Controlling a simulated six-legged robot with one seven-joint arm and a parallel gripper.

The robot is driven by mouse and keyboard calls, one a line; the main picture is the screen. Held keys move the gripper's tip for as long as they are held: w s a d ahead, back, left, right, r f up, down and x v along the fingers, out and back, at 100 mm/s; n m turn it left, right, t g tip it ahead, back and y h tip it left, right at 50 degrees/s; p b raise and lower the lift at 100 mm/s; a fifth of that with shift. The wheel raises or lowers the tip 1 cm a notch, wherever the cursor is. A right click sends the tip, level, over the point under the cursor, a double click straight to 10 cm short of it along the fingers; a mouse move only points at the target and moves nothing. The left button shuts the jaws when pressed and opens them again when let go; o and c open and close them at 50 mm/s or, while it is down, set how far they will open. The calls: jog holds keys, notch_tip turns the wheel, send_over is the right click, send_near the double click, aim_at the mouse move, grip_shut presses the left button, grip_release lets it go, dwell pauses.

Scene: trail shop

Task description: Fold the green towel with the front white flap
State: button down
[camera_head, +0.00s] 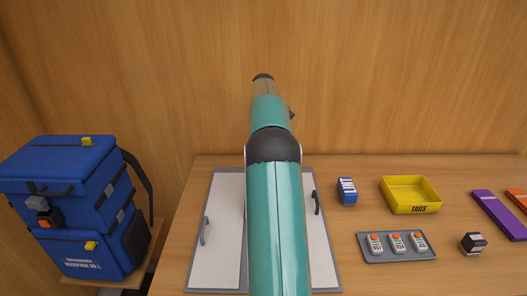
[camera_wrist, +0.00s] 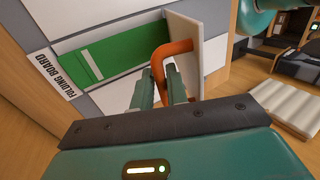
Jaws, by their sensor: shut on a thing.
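The green towel (camera_wrist: 117,52) lies flat on the folding board, with a pale strip across it in the wrist view. The front white flap (camera_wrist: 188,35) stands tilted up from the board beside the towel. Its orange handle (camera_wrist: 178,47) bends down between my fingertips. My gripper (camera_wrist: 161,78) is shut on this handle. The folding board (camera_head: 215,185) lies on the table in the head view, where my arm hides its middle, the towel and the front flap. My fingertips do not show there.
A grey handle (camera_head: 205,230) and a black handle (camera_head: 316,202) are on the side panels. To the right are a blue box (camera_head: 347,191), a yellow tray (camera_head: 410,190), a grey tray (camera_head: 375,256) with devices and a purple strip (camera_head: 497,215). A blue backpack (camera_head: 75,205) stands left.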

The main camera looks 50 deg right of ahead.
jog(key=c, duration=1.7)
grip_release()
jog(key=shift+s+d+f, duration=0.15)
jog(key=shift+d+f, duration=0.1)
jog(key=shift+d, duration=0.25)
jog(key=shift+c, duration=0.2)
jog(key=shift+o, duration=1.2)
jog(key=shift+w+d+f, duration=0.2)
jog(key=shift+d, duration=0.05)
jog(key=shift+a+r, duration=0.2)
jog(key=shift+a, duration=0.2)
jog(key=shift+a+r, duration=0.1)
jog(key=shift+a, duration=0.05)
